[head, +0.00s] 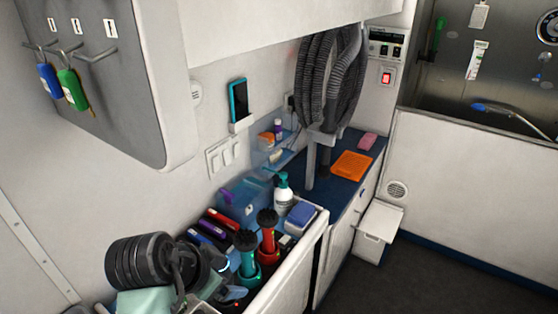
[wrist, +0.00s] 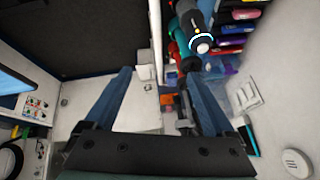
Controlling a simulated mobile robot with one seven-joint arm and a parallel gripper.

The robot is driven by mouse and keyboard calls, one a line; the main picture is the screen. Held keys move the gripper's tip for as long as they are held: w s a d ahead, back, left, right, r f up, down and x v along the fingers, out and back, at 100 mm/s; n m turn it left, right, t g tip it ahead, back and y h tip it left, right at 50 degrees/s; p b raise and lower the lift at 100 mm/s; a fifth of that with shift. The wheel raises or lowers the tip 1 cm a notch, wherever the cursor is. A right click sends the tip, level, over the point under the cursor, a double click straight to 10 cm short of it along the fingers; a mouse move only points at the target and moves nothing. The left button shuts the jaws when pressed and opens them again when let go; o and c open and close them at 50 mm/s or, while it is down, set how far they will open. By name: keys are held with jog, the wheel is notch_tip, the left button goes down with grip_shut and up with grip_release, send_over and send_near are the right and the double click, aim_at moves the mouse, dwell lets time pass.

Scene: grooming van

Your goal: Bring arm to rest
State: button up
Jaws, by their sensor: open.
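My gripper (wrist: 158,75) shows in the wrist view, its two blue fingers spread apart with nothing held between them. Behind the fingers lie a pale panel and part of the counter area, some distance off. In the head view I cannot make out my gripper.
Grey hoses (head: 330,75) hang above a blue counter bearing an orange cloth (head: 352,164). The dark floor (head: 400,285) at right looks clear.

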jog(key=w+d+r+n+t+y, duration=0.15)
jog(key=d+r+n+t, duration=0.35)
jog(key=r, duration=0.7)
jog(key=w+d+r+n+t+y, duration=0.1)
jog(key=w+d+r+n+t, duration=0.15)
jog(key=d+r+t, duration=0.6)
jog(key=s+a+r+t, duration=0.1)
jog(key=s+r, duration=0.3)
jog(key=r, duration=0.5)
jog(key=s+a+r+n+t, duration=0.1)
jog(key=s+r+t, duration=0.3)
jog(key=r, duration=0.6)
jog(key=s+a+r+t, duration=0.1)
jog(key=s+r+t, duration=0.2)
jog(key=s+r, duration=0.3)
notch_tip(320, 180, up, 4)
jog(key=shift+a+f, duration=0.2)
jog(key=shift+a, duration=0.1)
jog(key=shift+f, duration=0.15)
